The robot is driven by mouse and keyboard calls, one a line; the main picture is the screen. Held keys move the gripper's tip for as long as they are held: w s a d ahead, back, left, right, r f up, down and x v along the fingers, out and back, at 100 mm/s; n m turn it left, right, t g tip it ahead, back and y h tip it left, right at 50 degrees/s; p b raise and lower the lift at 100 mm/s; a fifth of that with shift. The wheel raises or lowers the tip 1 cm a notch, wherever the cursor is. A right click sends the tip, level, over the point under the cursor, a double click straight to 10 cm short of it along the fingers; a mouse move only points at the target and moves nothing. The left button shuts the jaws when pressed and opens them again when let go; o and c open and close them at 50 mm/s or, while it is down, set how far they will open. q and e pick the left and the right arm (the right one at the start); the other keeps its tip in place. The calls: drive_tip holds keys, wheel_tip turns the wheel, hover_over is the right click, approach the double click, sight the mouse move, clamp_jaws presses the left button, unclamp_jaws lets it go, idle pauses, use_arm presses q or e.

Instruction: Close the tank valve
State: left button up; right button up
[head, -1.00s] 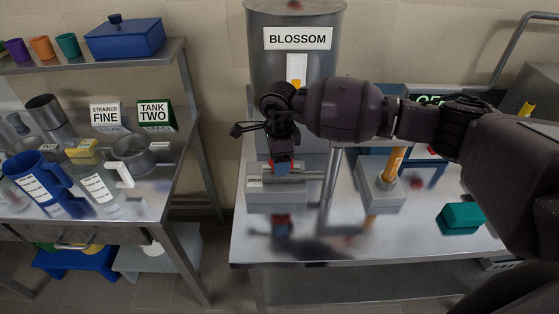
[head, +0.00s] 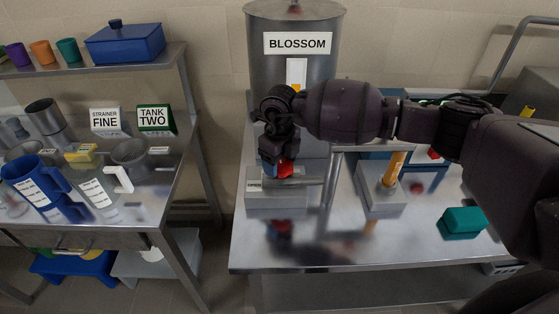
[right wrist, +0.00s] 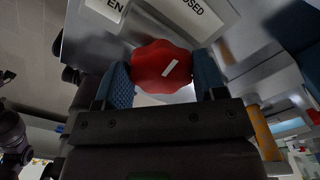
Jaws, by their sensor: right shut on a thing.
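A grey steel tank marked BLOSSOM (head: 262,85) stands on the right table. Its red round valve knob (head: 286,169) is in front of it, above a grey block (head: 268,199) with a label partly hidden by my gripper. My right gripper (head: 277,164) is shut on the knob. In the right wrist view the blue fingers (right wrist: 162,82) are on either side of the knob (right wrist: 150,60). The knob's white line slants up and right, towards the CLOSED label (right wrist: 190,14). A partly cut label ending in EN (right wrist: 113,8) is at upper left.
An orange-handled part on a grey block (head: 384,199) and a teal block (head: 463,220) stand to the right on the steel table (head: 330,250). A gap separates it from the left table (head: 150,203), which holds jugs, strainers and signs.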

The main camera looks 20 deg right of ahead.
sight(280, 163)
drive_tip(key=shift+m, duration=0.8)
drive_tip(key=o, duration=0.9)
drive_tip(key=shift+r, duration=0.2)
wheel_tip(280, 163, up, 10)
drive_tip(key=shift+r, duration=0.25)
